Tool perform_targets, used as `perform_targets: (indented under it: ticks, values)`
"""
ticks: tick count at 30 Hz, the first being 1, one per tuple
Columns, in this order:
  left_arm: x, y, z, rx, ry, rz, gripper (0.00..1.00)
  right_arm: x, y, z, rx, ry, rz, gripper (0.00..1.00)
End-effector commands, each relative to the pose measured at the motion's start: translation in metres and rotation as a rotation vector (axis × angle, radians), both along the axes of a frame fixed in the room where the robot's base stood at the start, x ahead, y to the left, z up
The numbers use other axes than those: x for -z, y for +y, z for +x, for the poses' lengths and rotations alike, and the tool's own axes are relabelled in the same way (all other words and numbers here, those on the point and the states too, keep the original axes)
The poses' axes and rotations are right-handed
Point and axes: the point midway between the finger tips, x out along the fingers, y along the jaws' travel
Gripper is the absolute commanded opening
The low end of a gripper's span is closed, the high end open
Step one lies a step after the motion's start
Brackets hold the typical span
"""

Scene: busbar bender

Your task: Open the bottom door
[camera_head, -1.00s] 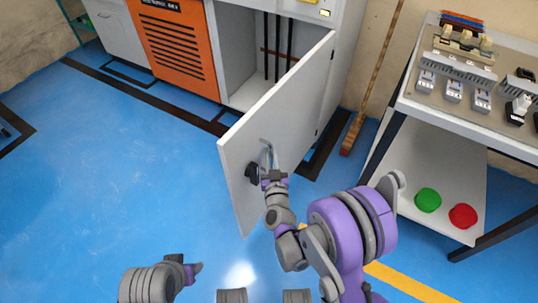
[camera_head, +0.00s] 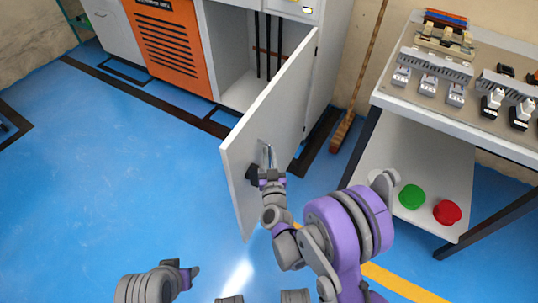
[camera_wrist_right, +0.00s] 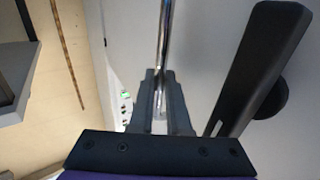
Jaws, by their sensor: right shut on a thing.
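The bottom door (camera_head: 268,125) is a pale grey panel on the cabinet. It stands wide open in the head view, hinged at its right side, with its free edge toward me. A shiny metal handle bar (camera_head: 267,154) and a black knob-like part (camera_head: 252,174) are on its face. My right gripper (camera_head: 270,174) is at the handle. In the right wrist view, its dark fingers (camera_wrist_right: 160,85) are closed around the metal bar (camera_wrist_right: 164,35), with a black lever (camera_wrist_right: 262,65) to the right. My left gripper (camera_head: 192,274) is low in the head view, away from the door; its jaws are unclear.
Inside the open cabinet (camera_head: 232,50) are dark vertical rods. An orange vented panel (camera_head: 172,45) is to its left. A broom (camera_head: 343,131) leans at the right. A table (camera_head: 385,92) with parts on top and green and red discs below stands further right. Blue floor (camera_head: 110,190) is clear at left.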

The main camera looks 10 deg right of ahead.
Motion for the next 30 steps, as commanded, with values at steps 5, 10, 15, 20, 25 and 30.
perform_targets:
  ticks: [5,10,15,20,25,30]
  values:
    - [0.0000,0.0000,0.0000,0.000,0.000,0.000,0.50,-0.0004,-0.0007,0.0002,0.002,-0.001,0.000,0.00]
    - [0.0000,0.0000,0.0000,0.000,0.000,0.000,0.50,-0.0003,-0.0004,0.0002,0.001,-0.001,0.000,0.17]
    - [0.0000,0.0000,0.0000,0.000,0.000,0.000,0.50,-0.0001,-0.0001,0.0001,0.000,0.000,0.000,0.45]
    - [0.0000,0.0000,0.0000,0.000,0.000,0.000,0.50,0.0000,0.0001,0.0000,0.000,0.000,0.000,0.45]
    - [0.0001,0.0000,0.0000,0.000,0.000,0.000,0.50,0.0001,-0.0001,0.0000,0.000,0.000,0.000,0.45]
    - [0.0009,0.0000,0.0001,0.000,0.000,0.000,0.50,0.0003,-0.0025,0.0007,-0.001,0.001,0.000,0.45]
